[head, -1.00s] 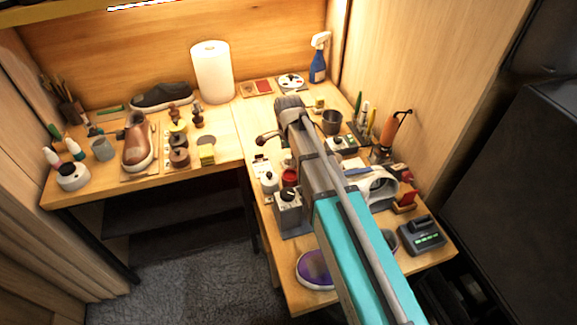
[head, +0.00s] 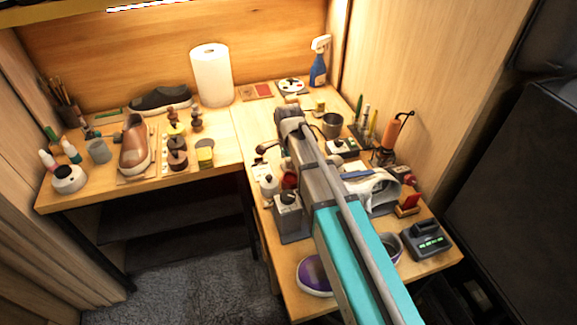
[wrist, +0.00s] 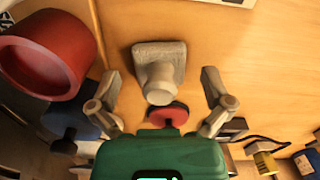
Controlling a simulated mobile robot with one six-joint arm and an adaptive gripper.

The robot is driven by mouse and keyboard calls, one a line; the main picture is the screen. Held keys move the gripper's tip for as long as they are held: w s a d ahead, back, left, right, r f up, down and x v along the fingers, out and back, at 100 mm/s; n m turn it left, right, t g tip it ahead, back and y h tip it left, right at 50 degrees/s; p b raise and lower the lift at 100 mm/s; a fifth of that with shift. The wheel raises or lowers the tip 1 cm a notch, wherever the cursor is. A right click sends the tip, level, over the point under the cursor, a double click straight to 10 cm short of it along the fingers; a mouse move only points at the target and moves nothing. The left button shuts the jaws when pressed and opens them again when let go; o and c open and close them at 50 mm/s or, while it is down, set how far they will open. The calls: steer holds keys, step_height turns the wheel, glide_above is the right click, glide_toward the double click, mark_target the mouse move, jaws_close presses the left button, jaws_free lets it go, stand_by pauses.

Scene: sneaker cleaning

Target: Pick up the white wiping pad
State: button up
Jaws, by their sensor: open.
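The white wiping pad (wrist: 172,53) shows in the wrist view as a pale grey-white block with a rounded grip, on the wooden table top. My gripper (wrist: 160,82) is open. Its two fingers stand apart to the left and right of the pad's near end, with clear gaps and no visible contact. Most of the pad lies beyond the fingertips in the picture. In the head view my arm reaches over the right-hand table, and its own links hide the gripper fingers. I cannot make out the pad there with certainty.
In the wrist view a large red cylinder (wrist: 45,55) stands close to the left finger, and a small red disc (wrist: 168,114) lies below the pad. Bare wood is to the pad's right.

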mark_target(288, 159)
steer(key=c, duration=0.8)
steer(key=shift+c, duration=0.2)
steer(key=shift+r, duration=0.1)
step_height(288, 159, up, 10)
steer(key=p, duration=1)
steer(key=o, duration=0.3)
steer(key=c, duration=0.5)
step_height(288, 159, up, 18)
steer(key=p, duration=1.7)
steer(key=shift+f+p, duration=0.2)
steer(key=shift+p, duration=0.2)
